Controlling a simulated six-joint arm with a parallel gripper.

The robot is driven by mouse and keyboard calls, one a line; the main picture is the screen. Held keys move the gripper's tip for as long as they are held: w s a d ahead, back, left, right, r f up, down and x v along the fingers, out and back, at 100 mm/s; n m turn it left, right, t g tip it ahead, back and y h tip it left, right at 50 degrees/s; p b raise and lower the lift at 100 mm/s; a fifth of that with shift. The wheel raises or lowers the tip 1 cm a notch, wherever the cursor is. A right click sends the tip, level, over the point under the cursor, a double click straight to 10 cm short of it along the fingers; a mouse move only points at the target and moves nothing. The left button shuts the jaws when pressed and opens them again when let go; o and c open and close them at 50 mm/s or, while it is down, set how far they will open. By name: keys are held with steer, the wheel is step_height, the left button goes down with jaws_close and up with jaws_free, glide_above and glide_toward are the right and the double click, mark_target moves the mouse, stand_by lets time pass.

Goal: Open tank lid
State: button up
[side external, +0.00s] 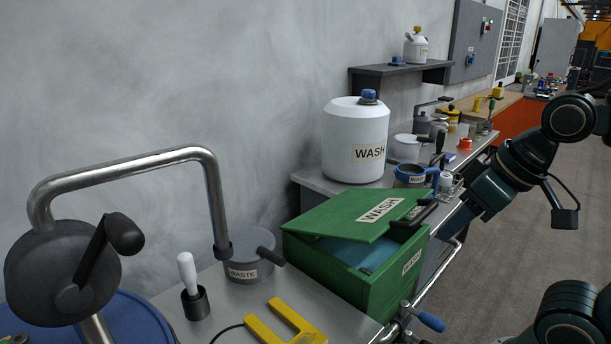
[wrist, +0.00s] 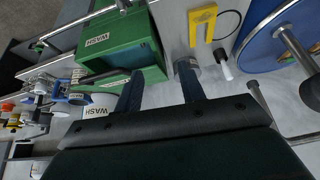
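The green tank (side external: 378,287) stands on the metal bench in the side view, with a white label on its front. Its green lid (side external: 345,218), marked WASH, sits tilted, and blue shows through a gap beneath it. A black handle (side external: 416,214) is at the lid's right side. My gripper (side external: 468,212) comes from the right and is beside the tank; its fingertips are hard to make out there. In the wrist view, my gripper (wrist: 160,80) has its two dark fingers apart with nothing held. The green tank (wrist: 128,32) is ahead of them, and a dark bar lies beside the left finger.
A grey WASTE pot (side external: 248,262), a white-handled tool (side external: 188,272) and a yellow fork-shaped piece (side external: 287,325) are left of the tank. A large white WASH jug (side external: 354,137) and a blue jug (side external: 411,174) stand behind it. A bent metal pipe (side external: 125,165) rises at left.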

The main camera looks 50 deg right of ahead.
step_height(320, 180, up, 2)
steer(key=m+g, duration=0.3)
steer(key=m, duration=1.4)
glide_above(426, 211)
steer(key=s, duration=0.4)
steer(key=shift+w, duration=0.15)
steer(key=shift+f, duration=0.1)
steer(key=x, duration=1.3)
steer(key=shift+w+f, duration=0.2)
steer(key=shift+w, duration=0.15)
